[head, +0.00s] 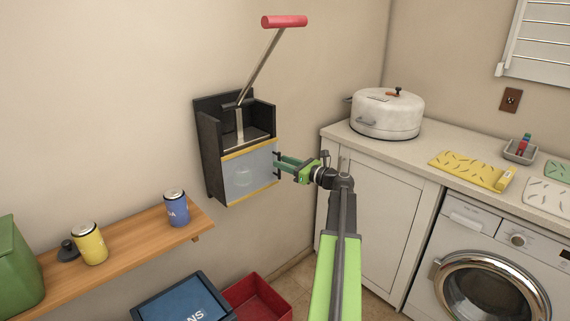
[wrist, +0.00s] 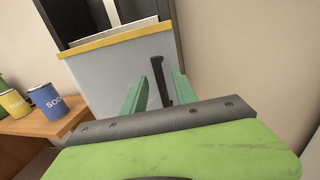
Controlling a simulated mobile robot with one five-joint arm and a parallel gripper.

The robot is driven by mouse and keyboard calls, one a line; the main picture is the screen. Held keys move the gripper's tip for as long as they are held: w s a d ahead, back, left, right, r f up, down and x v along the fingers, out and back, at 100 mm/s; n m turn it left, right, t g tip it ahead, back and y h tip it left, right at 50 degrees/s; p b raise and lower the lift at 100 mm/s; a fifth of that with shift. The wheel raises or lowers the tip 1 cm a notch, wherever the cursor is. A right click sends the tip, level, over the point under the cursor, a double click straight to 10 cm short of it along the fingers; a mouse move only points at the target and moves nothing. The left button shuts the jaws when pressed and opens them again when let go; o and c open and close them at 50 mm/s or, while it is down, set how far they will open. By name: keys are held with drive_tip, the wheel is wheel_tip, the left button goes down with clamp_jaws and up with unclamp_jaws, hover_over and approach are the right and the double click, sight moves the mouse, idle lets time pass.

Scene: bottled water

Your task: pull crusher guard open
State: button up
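The can crusher (head: 205,150) is a dark box on the wall with a red-handled lever (head: 284,21) raised up. Its guard (head: 238,181), a pale see-through panel with yellow strips at top and bottom, covers the lower front; it also shows in the wrist view (wrist: 112,77). A dark upright handle (wrist: 160,80) is at the guard's right side. My gripper (head: 279,163) is at that side, its green fingers open on either side of the handle in the wrist view (wrist: 158,90). A gap shows beside the handle; contact cannot be told.
A wooden shelf (head: 130,240) at lower left holds a yellow can (head: 90,244) and a blue can (head: 176,209). A blue-lidded bin (head: 183,300) and a red crate (head: 258,298) are below. A counter (head: 400,150) with a white pot (head: 387,115) stands right.

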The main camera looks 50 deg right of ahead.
clamp_jaws()
idle(1.3)
